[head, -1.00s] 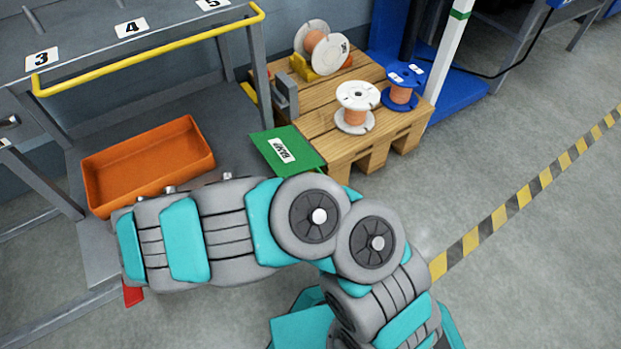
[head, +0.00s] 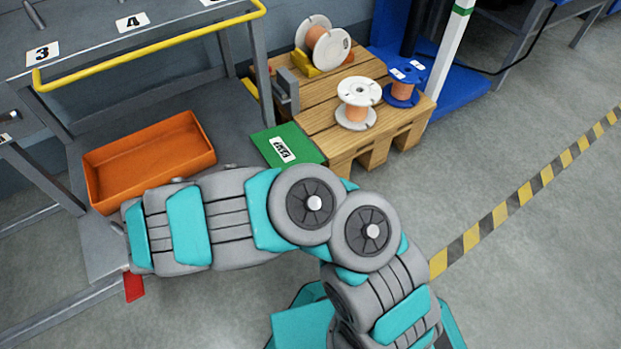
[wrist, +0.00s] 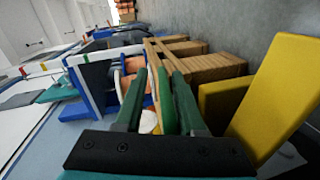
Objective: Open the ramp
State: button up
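The ramp (head: 308,157) is a green panel with a white label, at the front left edge of the wooden pallet in the head view. The near part of its outline lies close behind my arm. In the wrist view a thin green strip (wrist: 168,100), which looks like the ramp seen edge-on, shows between the fingers. My gripper (wrist: 158,80) has its two dark green fingers spread apart in the wrist view. I cannot tell if either finger touches the strip.
The pallet (head: 340,142) carries several cable spools, including a white one (head: 358,92) and a blue one (head: 405,86). An orange bin (head: 150,165) sits on the rack at left. A yellow block (wrist: 275,95) stands close right in the wrist view. Floor at right is clear.

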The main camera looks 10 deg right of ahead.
jog(key=shift+o, duration=0.4)
jog(key=p+v, duration=0.1)
jog(key=v, duration=0.6)
jog(key=shift+a, duration=0.2)
jog(key=shift+s+a, duration=0.15)
jog(key=shift+a, duration=0.1)
jog(key=shift+a, duration=0.1)
jog(key=f+b+v, duration=0.1)
jog(key=v, duration=0.7)
jog(key=shift+s+a+r, duration=0.15)
jog(key=shift+a+r, duration=0.05)
jog(key=shift+a, duration=0.2)
dwell(0.6)
